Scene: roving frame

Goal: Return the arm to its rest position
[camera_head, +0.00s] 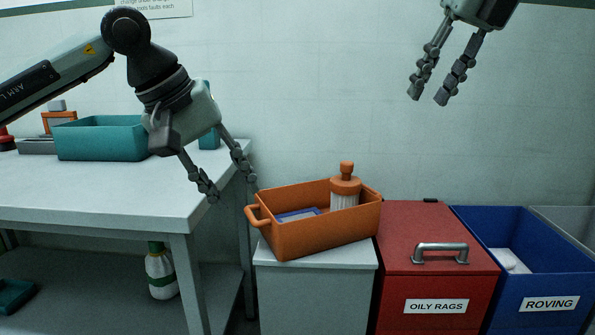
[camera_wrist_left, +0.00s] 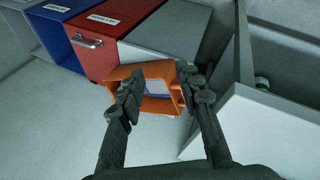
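My left gripper (camera_head: 232,192) is open and empty, pointing down just left of the orange tote (camera_head: 300,238). One fingertip is close to the tote's handle; I cannot tell if they touch. In the left wrist view its two fingers (camera_wrist_left: 163,86) are spread, with the orange tote (camera_wrist_left: 160,104) seen beyond and between them. The tote sits on a grey cabinet (camera_head: 315,290) and holds a blue-edged item (camera_head: 297,215) and an orange-capped container (camera_head: 345,192). My right gripper (camera_head: 428,97) hangs high at the upper right, fingers apart, with nothing between them.
A white table (camera_head: 100,195) at the left carries a teal bin (camera_head: 100,140). A white bottle (camera_head: 160,273) stands on its lower shelf. A red oily rags bin (camera_head: 435,285) and a blue roving bin (camera_head: 545,290) stand right of the cabinet. Air before the wall is clear.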

